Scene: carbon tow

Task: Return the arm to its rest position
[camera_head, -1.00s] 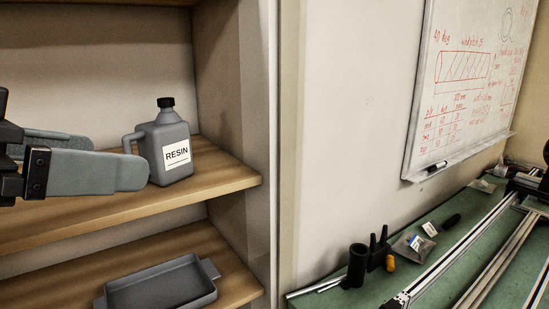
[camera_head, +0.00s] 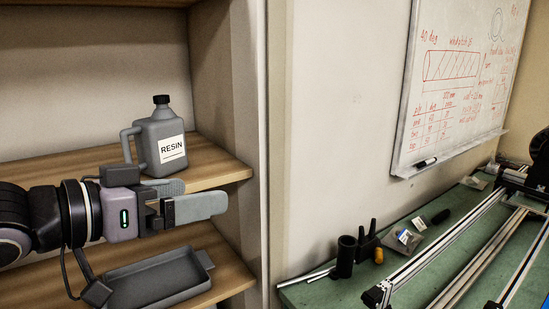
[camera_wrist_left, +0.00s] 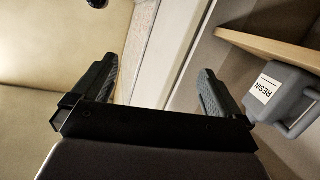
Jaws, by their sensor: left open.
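My left gripper (camera_head: 200,198) comes in from the left in the head view, in front of the shelves and below the resin jug. Its two grey fingers are apart with nothing between them, and both also show in the left wrist view (camera_wrist_left: 160,85). The grey jug (camera_head: 160,142) with a black cap and a RESIN label stands upright on the upper shelf (camera_head: 228,170). The jug also shows at the right in the left wrist view (camera_wrist_left: 282,95), beside the fingers and apart from them. My right gripper is in neither view.
A grey tray (camera_head: 160,280) lies on the lower shelf (camera_head: 228,275), just beneath my left gripper. A green bench (camera_head: 310,292) at the right holds rails, a black cup (camera_head: 346,256) and small items. A whiteboard (camera_head: 460,85) hangs above it.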

